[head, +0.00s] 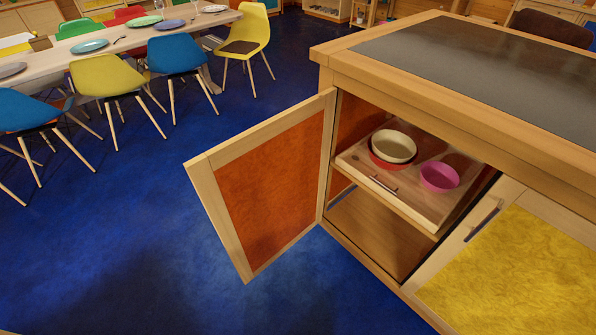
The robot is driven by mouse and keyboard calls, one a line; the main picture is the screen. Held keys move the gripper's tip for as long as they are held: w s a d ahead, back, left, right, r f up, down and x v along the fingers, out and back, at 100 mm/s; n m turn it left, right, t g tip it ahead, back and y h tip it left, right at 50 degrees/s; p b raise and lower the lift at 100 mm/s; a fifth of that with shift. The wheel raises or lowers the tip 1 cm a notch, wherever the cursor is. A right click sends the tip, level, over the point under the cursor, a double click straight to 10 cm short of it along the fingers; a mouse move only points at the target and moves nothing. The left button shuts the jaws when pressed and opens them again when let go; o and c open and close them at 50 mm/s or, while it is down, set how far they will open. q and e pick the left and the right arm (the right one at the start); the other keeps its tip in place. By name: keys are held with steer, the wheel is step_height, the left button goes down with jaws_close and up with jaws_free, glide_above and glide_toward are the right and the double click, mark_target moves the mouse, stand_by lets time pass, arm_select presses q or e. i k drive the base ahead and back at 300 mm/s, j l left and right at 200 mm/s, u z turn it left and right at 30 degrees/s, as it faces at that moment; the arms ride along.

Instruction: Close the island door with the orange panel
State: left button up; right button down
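The island door with the orange panel (270,183) stands wide open in the head view. It has a pale wooden frame and is hinged at the left edge of the cabinet opening, swung out toward the left. The wooden island (350,75) with a dark grey top is at the right. Inside the opening, a wooden drawer (385,196) holds a cream bowl (393,146) resting in a red bowl, and a pink bowl (439,177). I cannot tell how far the drawer is pulled out. Neither of my grippers is in view.
A yellow-panelled door (515,270) with a metal handle (482,222) is right of the opening and looks shut. A dining table (135,38) with plates and several coloured chairs stands at the upper left. The blue floor (120,235) left of and in front of the open door is clear.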

mark_target(262, 189)
steer(key=i+j+z, duration=0.3)
steer(key=j+z, duration=0.2)
steer(key=j, duration=0.15)
steer(key=i+j+z, duration=0.15)
steer(key=j+z, duration=0.3)
steer(key=j, duration=0.3)
steer(key=j+z, duration=0.5)
steer(key=j, duration=0.25)
steer(key=k+j+z, duration=0.1)
steer(key=j+z, duration=0.35)
steer(key=j, duration=0.35)
steer(key=k+j+z, duration=0.3)
steer(key=j, duration=0.15)
